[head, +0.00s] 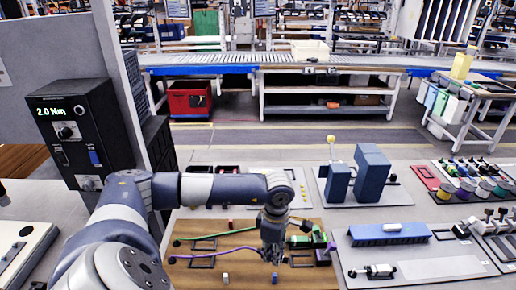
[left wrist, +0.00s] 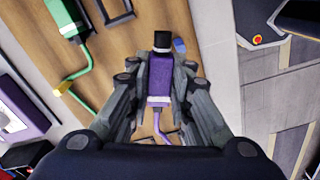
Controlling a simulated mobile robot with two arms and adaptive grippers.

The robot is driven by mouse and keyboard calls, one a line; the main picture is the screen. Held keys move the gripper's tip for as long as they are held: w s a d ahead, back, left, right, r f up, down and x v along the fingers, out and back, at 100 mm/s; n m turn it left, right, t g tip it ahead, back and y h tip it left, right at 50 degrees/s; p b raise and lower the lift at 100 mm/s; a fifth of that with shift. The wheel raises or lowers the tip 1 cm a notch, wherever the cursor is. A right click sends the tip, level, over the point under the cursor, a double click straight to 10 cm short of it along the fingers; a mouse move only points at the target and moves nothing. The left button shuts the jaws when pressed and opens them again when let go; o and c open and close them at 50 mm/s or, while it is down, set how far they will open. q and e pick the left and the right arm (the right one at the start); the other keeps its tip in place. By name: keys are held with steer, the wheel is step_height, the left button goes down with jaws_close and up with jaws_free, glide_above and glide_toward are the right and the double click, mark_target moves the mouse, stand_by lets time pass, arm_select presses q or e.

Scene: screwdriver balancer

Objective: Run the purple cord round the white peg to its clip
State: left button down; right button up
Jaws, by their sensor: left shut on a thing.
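The purple cord (head: 215,259) runs in a gentle wave over the left half of the wooden board (head: 235,238) to my left gripper (head: 271,256). In the left wrist view my left gripper (left wrist: 158,95) is shut on a purple body (left wrist: 157,78) with a black cap and a pale band; the purple cord (left wrist: 158,123) comes out of its lower end. A small white peg (head: 225,279) stands near the board's front edge, apart from the cord. A small blue piece (head: 274,278) stands right of it and shows in the wrist view (left wrist: 180,45). I cannot tell which part is the clip.
A green cord (head: 205,239) lies behind the purple one, and a green tool body (head: 299,241) is on the board's right. Dark rectangular frames (head: 202,262) mark the board. A grey tray with a blue block (head: 389,233) stands to the right.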

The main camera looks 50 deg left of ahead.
arm_select(q)
steer(key=a+n, duration=0.1)
steer(key=a, duration=0.1)
steer(key=a+f+n, duration=0.1)
steer(key=a+n, duration=0.1)
steer(key=a+f+n, duration=0.1)
steer(key=shift+s+a+f+n, duration=0.1)
steer(key=shift+s+a+n, duration=0.2)
steer(key=shift+a+n, duration=0.1)
steer(key=shift+w+d, duration=2.05)
steer(key=shift+w, duration=0.3)
steer(key=shift+w+d, duration=1.45)
steer(key=shift+w, duration=0.25)
steer(key=shift+w+d+b, duration=0.4)
steer(key=shift+w+d, duration=0.9)
steer(key=shift+w, duration=0.25)
steer(key=shift+s+a, duration=0.1)
steer(key=shift+s, duration=0.05)
